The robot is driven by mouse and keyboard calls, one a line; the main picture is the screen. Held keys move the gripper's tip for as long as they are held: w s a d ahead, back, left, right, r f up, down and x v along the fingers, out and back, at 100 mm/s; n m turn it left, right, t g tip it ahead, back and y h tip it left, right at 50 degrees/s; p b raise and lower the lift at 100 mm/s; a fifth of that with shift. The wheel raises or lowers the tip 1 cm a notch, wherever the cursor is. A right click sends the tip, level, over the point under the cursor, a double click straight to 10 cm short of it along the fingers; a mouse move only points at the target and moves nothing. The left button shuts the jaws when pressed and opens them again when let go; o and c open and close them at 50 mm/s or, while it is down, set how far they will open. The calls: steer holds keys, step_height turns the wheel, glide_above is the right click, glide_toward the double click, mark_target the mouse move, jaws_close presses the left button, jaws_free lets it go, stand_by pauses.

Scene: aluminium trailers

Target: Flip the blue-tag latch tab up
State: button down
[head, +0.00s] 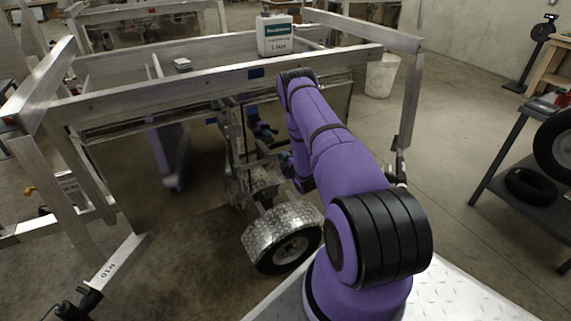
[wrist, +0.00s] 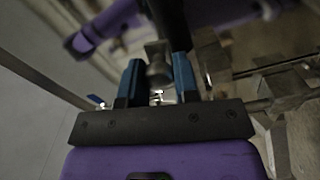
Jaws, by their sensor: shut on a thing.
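A dark post rises just beyond the tab. I cannot tell from the wrist view whether this tab carries the blue tag. In the head view, my gripper is small, dark and partly hidden beside the trailer's metal uprights, below the rail.
A trailer wheel with a diamond-plate fender (head: 268,228) stands below my arm. A white jug (head: 275,36) sits on the rail. A white bucket (head: 381,76) is behind. A shelf with tyres (head: 535,185) stands at right. Metal bars (wrist: 285,85) lie close right of my fingers.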

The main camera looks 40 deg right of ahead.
steer(key=shift+r+n, duration=0.55)
steer(key=shift+n, duration=0.4)
steer(key=shift+r+n, duration=0.5)
steer(key=shift+n, duration=0.45)
steer(key=c, duration=0.9)
jaws_free()
steer(key=shift+o, duration=0.2)
steer(key=v, duration=1)
steer(key=shift+s, duration=0.4)
steer(key=shift+w+r, duration=0.1)
